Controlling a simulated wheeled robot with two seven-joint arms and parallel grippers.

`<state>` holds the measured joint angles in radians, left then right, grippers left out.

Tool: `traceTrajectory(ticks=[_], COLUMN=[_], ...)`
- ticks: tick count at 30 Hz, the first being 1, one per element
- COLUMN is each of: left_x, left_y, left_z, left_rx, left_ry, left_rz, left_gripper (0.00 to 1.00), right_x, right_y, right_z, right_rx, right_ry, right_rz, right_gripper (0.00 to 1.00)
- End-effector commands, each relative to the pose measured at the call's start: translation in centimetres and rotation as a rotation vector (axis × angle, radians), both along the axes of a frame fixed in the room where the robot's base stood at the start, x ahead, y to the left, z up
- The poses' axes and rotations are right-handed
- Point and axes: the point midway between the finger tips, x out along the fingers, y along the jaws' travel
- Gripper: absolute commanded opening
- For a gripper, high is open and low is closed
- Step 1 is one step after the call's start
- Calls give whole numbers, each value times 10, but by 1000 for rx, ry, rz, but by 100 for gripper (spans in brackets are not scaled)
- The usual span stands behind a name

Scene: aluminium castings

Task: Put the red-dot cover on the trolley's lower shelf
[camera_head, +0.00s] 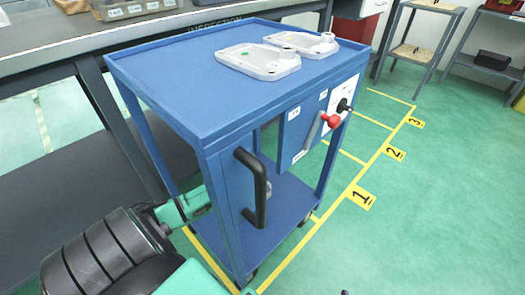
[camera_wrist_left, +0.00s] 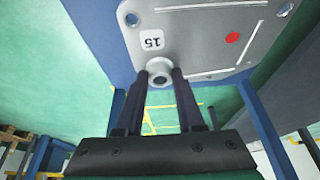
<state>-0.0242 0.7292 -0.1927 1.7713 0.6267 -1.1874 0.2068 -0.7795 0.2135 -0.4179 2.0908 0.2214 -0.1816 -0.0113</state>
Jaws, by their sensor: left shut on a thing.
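In the left wrist view, the grey red-dot cover (camera_wrist_left: 205,40) shows its flat face, with a red dot and an upside-down label 15. My left gripper (camera_wrist_left: 160,78) is shut on the cover's round boss, with a dark finger on each side. In the head view my left gripper (camera_head: 196,203) reaches in at the left side of the blue trolley (camera_head: 215,92), between the top and the lower shelf (camera_head: 285,205). The cover is mostly hidden there, and whether it touches the shelf cannot be told.
Two grey covers lie on the trolley's top, one with a green dot (camera_head: 258,66) and another (camera_head: 303,44) behind it. A black handle (camera_head: 259,190) and blue posts stand close to my left arm. A grey bench (camera_head: 150,50) is behind. Green floor at right is clear.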

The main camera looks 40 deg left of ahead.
Motion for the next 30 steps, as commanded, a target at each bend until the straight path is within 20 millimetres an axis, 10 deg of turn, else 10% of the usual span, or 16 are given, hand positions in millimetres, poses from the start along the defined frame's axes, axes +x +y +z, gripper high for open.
traceTrajectory(ticks=[12,22,23,24,30], left_x=[0,0,0,0,0], left_y=[0,0,0,0,0], left_z=[-87,-89,-90,-90,-90], left_rx=[0,0,-1,-1,-1], left_ry=[-1,-1,0,0,0], left_rz=[0,0,0,0,0], left_gripper=[0,0,45,60,67], right_x=[1,1,1,1,1], right_y=[1,1,1,1,1], right_z=[-57,-55,-55,-55,-55], right_rx=[45,49,49,49,49], right_ry=[-55,-62,-62,-62,-61], right_rz=[-42,-47,-47,-47,-46], right_gripper=[50,50,50,50,50])
